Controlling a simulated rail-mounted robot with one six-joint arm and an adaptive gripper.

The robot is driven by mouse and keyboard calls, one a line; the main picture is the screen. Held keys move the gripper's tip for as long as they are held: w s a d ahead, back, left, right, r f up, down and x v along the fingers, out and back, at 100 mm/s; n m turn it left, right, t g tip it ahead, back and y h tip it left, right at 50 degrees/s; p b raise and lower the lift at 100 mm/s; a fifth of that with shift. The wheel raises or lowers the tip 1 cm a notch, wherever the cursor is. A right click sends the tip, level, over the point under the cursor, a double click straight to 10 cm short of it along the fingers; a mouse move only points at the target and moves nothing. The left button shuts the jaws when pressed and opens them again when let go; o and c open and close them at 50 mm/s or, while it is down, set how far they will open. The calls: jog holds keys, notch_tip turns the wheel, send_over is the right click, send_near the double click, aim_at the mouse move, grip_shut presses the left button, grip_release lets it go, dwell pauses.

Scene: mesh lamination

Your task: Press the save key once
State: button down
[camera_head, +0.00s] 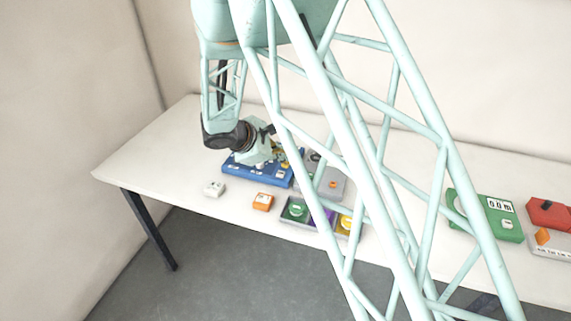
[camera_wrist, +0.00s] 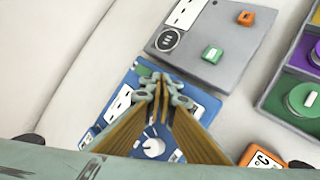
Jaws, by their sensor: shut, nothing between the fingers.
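My gripper (camera_head: 268,152) is over the blue panel (camera_head: 237,171). In the wrist view, my gripper (camera_wrist: 160,88) is shut and empty, its fingertips over the far edge of the blue panel (camera_wrist: 205,101). A white knob (camera_wrist: 153,146) on that panel shows between the fingers, and other parts are hidden behind them. The grey panel (camera_wrist: 236,42) beyond has a green button (camera_wrist: 212,55), an orange button (camera_wrist: 246,17) and a dark round grille (camera_wrist: 168,40). No save label is readable, so I cannot tell which key is the save key. Contact cannot be told.
A tray (camera_head: 284,219) with green, purple and yellow parts is near the front edge. An orange block (camera_head: 263,202) and a white block (camera_head: 213,188) sit in front of the blue panel. A green device (camera_head: 487,216) is at right. The table's left end is clear.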

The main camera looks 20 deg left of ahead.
aim_at(286, 165)
jog(key=shift+f+b, duration=0.9)
jog(key=shift+b, duration=0.25)
dwell(1.4)
jog(key=shift+r, duration=0.15)
dwell(0.4)
jog(key=shift+r+p, duration=0.3)
jog(key=shift+r, duration=0.4)
jog(key=shift+r, duration=0.1)
jog(key=shift+r+p, duration=1.05)
jog(key=shift+r, duration=1.4)
jog(key=shift+d, duration=0.1)
